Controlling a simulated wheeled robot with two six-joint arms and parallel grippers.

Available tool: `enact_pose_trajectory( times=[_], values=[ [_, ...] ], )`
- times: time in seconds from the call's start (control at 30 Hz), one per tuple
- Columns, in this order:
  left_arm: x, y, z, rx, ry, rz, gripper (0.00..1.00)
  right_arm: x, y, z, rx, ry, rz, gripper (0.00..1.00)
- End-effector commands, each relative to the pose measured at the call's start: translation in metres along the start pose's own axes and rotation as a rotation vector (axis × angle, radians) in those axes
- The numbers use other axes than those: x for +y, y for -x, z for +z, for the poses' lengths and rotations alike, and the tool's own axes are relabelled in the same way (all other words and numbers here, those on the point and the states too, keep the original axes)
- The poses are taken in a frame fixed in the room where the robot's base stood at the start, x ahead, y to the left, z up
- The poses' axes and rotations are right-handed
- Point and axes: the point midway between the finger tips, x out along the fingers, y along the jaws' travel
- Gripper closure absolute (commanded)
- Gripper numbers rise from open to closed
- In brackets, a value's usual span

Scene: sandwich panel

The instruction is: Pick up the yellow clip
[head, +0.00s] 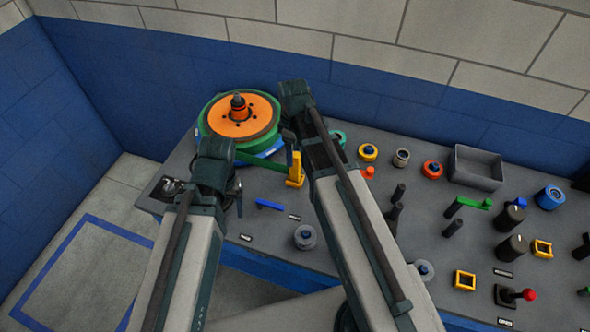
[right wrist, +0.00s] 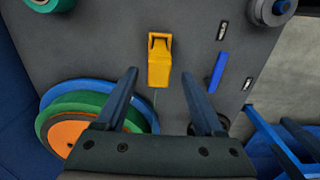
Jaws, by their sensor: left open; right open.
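The yellow clip (head: 295,172) stands on the grey panel, just right of the green and orange round fixture. In the right wrist view the yellow clip (right wrist: 158,64) lies ahead of the fingers, roughly midway between their lines and touching neither. My right gripper (right wrist: 160,73) is open and empty; its fingers point toward the clip. In the head view my right gripper (head: 289,140) is above the clip and beside the fixture. My left gripper (head: 237,190) is near the panel's left part, left of the clip; its fingers are mostly hidden by its wrist.
The green fixture with an orange disc (head: 240,117) stands close left of the clip. A blue bar (head: 269,204) lies on the panel nearby. The blue wall rises behind.

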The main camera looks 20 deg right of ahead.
Motion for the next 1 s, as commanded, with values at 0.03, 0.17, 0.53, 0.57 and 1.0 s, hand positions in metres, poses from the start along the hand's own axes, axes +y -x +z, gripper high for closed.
enact_pose_trajectory(
  times=[0.03,0.17,0.53,0.57,1.0],
  values=[
    [0.001,-0.006,0.0,0.0,0.0,0.0,0.24,0.0,-0.006,0.001,0.0,0.0,0.0,0.3],
    [0.002,-0.021,-0.001,0.0,0.001,0.0,0.24,0.001,-0.021,0.002,0.0,-0.001,0.0,0.3],
    [0.005,-0.051,-0.003,0.0,0.002,0.0,0.24,0.002,-0.051,0.004,0.0,0.0,0.0,0.3],
    [0.005,-0.05,-0.003,0.0,0.002,0.0,0.24,0.002,-0.05,0.004,0.0,0.0,0.0,0.3],
    [0.005,-0.049,-0.003,0.0,0.001,0.0,0.24,0.002,-0.049,0.004,0.0,0.0,0.0,0.82]
  ],
)
